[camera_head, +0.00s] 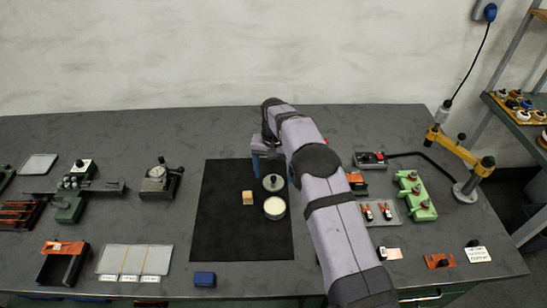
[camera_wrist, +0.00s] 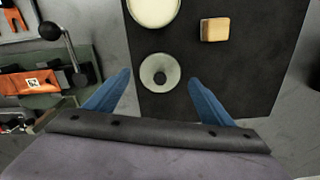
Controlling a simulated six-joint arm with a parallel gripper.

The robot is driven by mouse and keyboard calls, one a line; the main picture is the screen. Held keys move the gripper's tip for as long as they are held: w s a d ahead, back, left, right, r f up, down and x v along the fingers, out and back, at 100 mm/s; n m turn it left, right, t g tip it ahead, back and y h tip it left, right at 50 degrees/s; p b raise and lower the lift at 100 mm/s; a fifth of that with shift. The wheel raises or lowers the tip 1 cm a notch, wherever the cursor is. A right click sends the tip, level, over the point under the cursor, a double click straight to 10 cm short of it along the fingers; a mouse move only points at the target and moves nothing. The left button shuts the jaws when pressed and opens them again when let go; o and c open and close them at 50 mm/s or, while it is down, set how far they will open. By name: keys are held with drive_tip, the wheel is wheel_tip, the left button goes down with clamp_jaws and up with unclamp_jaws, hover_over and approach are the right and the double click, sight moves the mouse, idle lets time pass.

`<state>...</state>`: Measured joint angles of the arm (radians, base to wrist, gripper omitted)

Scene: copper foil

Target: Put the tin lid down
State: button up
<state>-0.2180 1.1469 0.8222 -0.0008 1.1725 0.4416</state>
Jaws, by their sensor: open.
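The tin lid (camera_head: 273,183) is a round, silvery disc with a dark knob in its middle. It appears to lie flat on the black mat (camera_head: 225,230), just behind the open tin (camera_head: 274,208), which has a pale inside. In the wrist view the lid (camera_wrist: 151,64) shows just beyond and between the blue fingertips, with the tin (camera_wrist: 153,9) past it. My gripper (camera_wrist: 160,76) is open, its fingers spread apart on either side of the lid, with no visible contact. In the head view my gripper (camera_head: 272,168) is partly hidden by my arm.
A small wooden block (camera_head: 248,198) sits on the mat left of the tin. A blue box (camera_head: 204,279) lies in front of the mat. A green holder (camera_head: 414,196) and a tray with orange-handled tools (camera_head: 378,212) stand to the right. The mat's left part is clear.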

sight(274, 177)
wheel_tip(274, 177, up, 10)
drive_tip(key=b, duration=0.2)
idle(0.3)
drive_tip(key=s+d+r+n, duration=0.1)
drive_tip(key=s+d, duration=0.3)
drive_tip(key=s, duration=0.3)
drive_tip(key=s+d+r, duration=0.1)
drive_tip(key=s+d, duration=0.3)
drive_tip(key=s, duration=0.2)
drive_tip(key=s+d+f, duration=0.2)
drive_tip(key=s, duration=0.8)
drive_tip(key=s+d+f+n, duration=0.1)
drive_tip(key=s+d+f, duration=0.1)
drive_tip(key=s, duration=0.9)
drive_tip(key=shift+s+d+f+n, duration=0.2)
drive_tip(key=shift+d+f+n, duration=0.1)
drive_tip(key=shift+f, duration=0.55)
